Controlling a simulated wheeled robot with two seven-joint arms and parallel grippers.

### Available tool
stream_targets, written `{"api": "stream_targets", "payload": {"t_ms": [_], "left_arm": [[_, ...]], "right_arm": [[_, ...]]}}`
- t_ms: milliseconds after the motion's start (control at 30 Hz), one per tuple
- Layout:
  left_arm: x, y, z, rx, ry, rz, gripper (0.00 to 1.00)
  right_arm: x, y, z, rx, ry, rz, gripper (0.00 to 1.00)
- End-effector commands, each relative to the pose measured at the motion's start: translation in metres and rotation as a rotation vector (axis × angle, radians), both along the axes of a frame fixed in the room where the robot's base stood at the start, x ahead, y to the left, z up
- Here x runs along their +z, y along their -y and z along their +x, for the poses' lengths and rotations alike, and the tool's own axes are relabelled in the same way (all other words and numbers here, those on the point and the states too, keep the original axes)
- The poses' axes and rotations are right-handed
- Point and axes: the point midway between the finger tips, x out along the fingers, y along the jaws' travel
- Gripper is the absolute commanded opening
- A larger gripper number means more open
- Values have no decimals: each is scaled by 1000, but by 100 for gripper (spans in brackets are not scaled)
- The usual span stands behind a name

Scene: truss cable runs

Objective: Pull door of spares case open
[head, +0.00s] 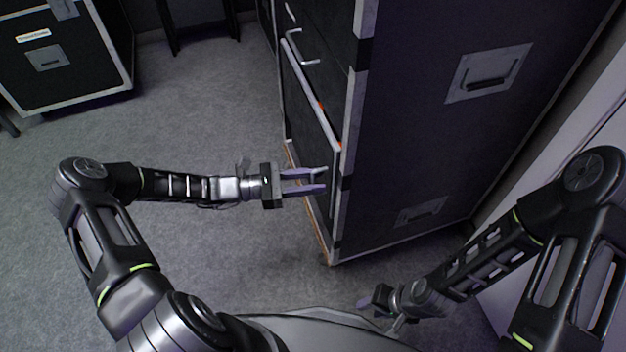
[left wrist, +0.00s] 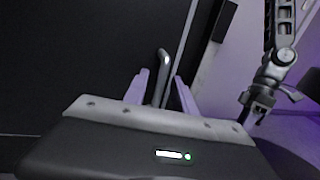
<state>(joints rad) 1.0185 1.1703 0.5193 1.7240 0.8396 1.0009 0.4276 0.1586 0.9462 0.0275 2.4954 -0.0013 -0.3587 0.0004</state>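The spares case appears to be the tall black case (head: 440,130) with silver edges. Its lower front panel (head: 305,115), which looks like the door, has a pale top edge with orange marks; I cannot tell if it is slightly ajar. My left gripper (head: 306,181) is at the right part of this panel, its two purple fingers apart. In the left wrist view the fingers (left wrist: 162,92) stand either side of a grey bar handle (left wrist: 163,65), with gaps visible. My right gripper (head: 378,299) hangs low in front of the case, its fingers unclear.
Drawers with silver handles (head: 300,50) sit above the panel. Another black case (head: 60,60) stands at the far left. Grey carpet (head: 210,110) left of the panel is clear. A pale wall or panel (head: 590,140) stands close on the right.

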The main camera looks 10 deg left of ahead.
Motion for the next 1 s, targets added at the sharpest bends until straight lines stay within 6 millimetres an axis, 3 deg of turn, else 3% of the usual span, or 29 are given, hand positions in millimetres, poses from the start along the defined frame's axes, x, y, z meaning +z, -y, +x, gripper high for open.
{"api": "stream_targets", "payload": {"t_ms": [267,700,1000], "left_arm": [[0,2,1,0,1,0,32],[0,2,1,0,1,0,0],[0,2,1,0,1,0,0]], "right_arm": [[0,0,0,0,0,0,36],[0,0,0,0,0,0,36],[0,0,0,0,0,0,36]]}}
